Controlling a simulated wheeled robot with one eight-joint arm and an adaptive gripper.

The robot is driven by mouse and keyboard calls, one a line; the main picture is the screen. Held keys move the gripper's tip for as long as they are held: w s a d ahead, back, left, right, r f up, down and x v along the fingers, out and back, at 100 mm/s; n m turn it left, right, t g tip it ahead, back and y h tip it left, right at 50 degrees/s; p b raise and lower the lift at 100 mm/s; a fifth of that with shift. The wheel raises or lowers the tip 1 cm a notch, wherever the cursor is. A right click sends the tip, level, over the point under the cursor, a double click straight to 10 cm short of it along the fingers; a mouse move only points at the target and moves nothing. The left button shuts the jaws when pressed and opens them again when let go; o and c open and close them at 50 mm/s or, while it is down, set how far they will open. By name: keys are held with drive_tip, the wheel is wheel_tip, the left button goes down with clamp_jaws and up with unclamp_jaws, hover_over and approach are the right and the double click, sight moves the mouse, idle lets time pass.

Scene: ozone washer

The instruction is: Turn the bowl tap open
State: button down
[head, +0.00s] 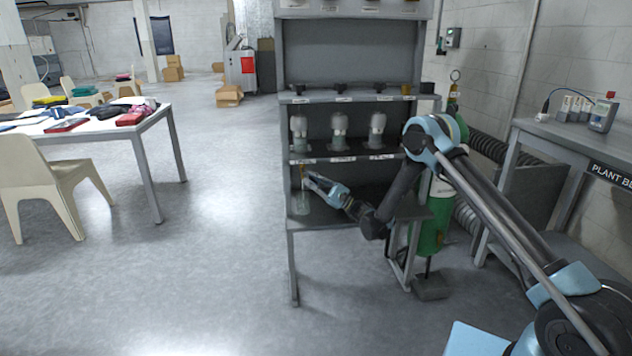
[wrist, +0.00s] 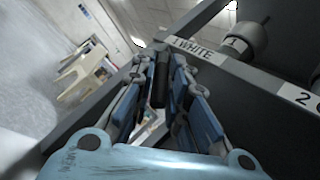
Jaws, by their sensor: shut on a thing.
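My gripper (head: 307,177) reaches into the lower bay of the grey rack at its left side. In the wrist view its blue-grey fingers (wrist: 163,85) are closed around a dark upright handle (wrist: 160,85). I cannot tell for sure that this handle belongs to the bowl tap, or how far it is turned. In the head view a thin orange-brown piece (head: 302,171) shows by the fingertips. A pale clear vessel (head: 302,204) stands below them. The fingers hide much of the held part.
The rack's shelf edge (head: 345,157) runs just above my gripper, with several bottles (head: 339,130) on that shelf. The wrist view shows a "1 WHITE" label (wrist: 194,48) close on the right. A green cylinder (head: 434,215) stands right of the rack.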

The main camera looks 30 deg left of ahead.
drive_tip(key=shift+d+f, duration=0.1)
idle(0.4)
drive_tip(key=c, duration=1.8)
unclamp_jaws()
drive_tip(key=shift+c, duration=0.2)
drive_tip(key=shift+w, duration=0.1)
drive_tip(key=v, duration=1.2)
drive_tip(key=shift+f, duration=0.1)
